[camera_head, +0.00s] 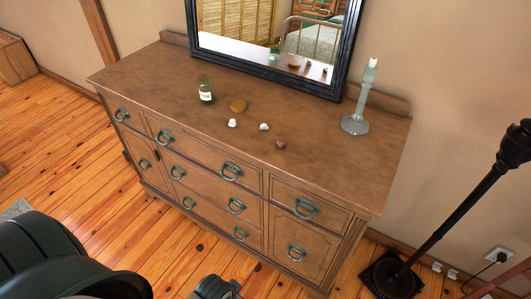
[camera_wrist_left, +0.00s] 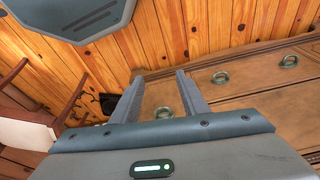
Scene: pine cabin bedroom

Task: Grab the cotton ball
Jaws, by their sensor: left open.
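Two small white lumps lie on the top of the wooden dresser (camera_head: 330,145). The left lump (camera_head: 232,123) and the right lump (camera_head: 264,126) are both about the size of a cotton ball; they are too small to tell which is the cotton ball. My left gripper (camera_wrist_left: 160,76) is open and empty in the left wrist view, with the dresser's drawer fronts beyond its fingers. The lumps do not show in that view. Dark parts of my arm show at the lower left of the head view. My right gripper is not in view.
Near the lumps are a labelled bottle (camera_head: 207,90), a flat brown disc (camera_head: 238,106) and a reddish-brown lump (camera_head: 281,144). A black floor stand (camera_head: 440,230) is right of the dresser.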

